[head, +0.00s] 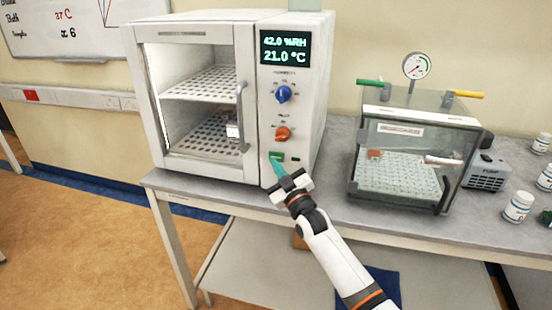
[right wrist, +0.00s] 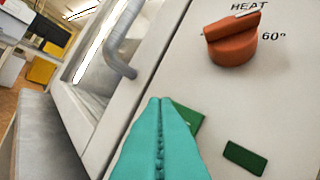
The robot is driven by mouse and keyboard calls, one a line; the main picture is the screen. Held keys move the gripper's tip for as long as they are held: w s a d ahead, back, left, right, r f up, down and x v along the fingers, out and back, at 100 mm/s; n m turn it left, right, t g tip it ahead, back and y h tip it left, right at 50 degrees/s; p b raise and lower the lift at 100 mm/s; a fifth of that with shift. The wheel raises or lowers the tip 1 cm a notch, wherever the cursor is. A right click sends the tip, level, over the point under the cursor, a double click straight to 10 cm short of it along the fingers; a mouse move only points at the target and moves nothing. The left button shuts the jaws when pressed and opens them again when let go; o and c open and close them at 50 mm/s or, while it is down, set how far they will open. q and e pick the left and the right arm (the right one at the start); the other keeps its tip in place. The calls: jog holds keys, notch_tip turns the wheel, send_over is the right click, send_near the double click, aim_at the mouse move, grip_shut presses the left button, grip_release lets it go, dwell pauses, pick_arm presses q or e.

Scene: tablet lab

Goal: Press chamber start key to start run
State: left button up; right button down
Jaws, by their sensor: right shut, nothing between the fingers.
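The white chamber (head: 308,120) stands on the bench with its glass door closed. Low on its front panel is a green key (head: 277,155), with a small dark green rectangle (head: 296,159) to its right. My right gripper (head: 273,161) is shut and empty, its teal fingertips at the green key. In the right wrist view the shut fingers (right wrist: 160,102) partly cover the green key (right wrist: 188,118); the dark green rectangle (right wrist: 244,157) is clear of them. I cannot tell whether the tips touch the key. My left gripper is not in view.
Above the key are an orange heat knob (head: 282,134), a blue knob (head: 283,94) and a display (head: 285,48) reading 42.0 %RH and 21.0 °C. The door handle (head: 242,118) is left of the panel. A clear vacuum box (head: 440,120) stands to the right, with bottles (head: 517,207) beyond.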

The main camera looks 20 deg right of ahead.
jog(key=shift+w+d, duration=0.2)
jog(key=shift+w, duration=0.05)
jog(key=shift+w+d+b, duration=0.2)
jog(key=shift+w+b, duration=0.05)
jog(key=shift+b, duration=0.1)
dwell(0.5)
dwell(0.3)
jog(key=shift+s+a+p, duration=0.45)
jog(key=shift+s+p, duration=0.15)
jog(key=shift+s, duration=0.05)
jog(key=s+a+p, duration=0.1)
jog(key=s, duration=0.1)
jog(key=s+a+p, duration=0.1)
jog(key=s+p, duration=0.1)
jog(key=shift+a, duration=0.4)
dwell(0.6)
